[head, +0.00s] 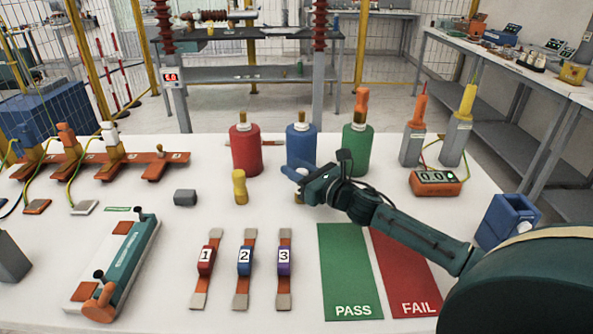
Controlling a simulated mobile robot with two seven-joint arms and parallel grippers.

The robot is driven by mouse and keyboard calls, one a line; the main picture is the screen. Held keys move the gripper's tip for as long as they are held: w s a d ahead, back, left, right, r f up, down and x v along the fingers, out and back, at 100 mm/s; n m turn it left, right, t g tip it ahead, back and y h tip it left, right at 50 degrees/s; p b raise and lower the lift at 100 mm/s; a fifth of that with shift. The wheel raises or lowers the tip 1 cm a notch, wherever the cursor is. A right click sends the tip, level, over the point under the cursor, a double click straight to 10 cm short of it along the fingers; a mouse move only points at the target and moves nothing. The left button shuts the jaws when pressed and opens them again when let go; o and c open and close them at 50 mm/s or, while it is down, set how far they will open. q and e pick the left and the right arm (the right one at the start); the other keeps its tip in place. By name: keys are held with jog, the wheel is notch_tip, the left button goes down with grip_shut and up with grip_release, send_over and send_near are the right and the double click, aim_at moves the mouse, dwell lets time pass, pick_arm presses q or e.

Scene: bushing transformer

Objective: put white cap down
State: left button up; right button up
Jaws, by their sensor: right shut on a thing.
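My right gripper (300,183) reaches in from the right over the middle of the white table, just in front of the blue bottle (301,146). It is shut on a small pale thing, which I take to be the white cap (299,198); the gripper hides most of it. Only a pale bit shows below the fingers, close to the tabletop; I cannot tell whether it touches the table. A yellow cap-like piece (240,187) stands to the left of the gripper. My left gripper is not in view.
Red (245,152) and green (357,151) bottles flank the blue one. Straps numbered 1, 2 and 3 (245,262) lie in front, beside green PASS (348,270) and red FAIL (405,270) mats. A grey block (185,197) lies left. An orange meter (435,184) stands right.

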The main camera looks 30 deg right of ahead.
jog(key=o, duration=1.1)
jog(key=shift+c, duration=0.2)
jog(key=shift+s, duration=0.1)
jog(key=b+v, duration=0.1)
jog(key=v, duration=0.9)
jog(key=shift+s, duration=0.15)
jog(key=shift+b+v, duration=0.3)
jog(key=shift+v, duration=0.45)
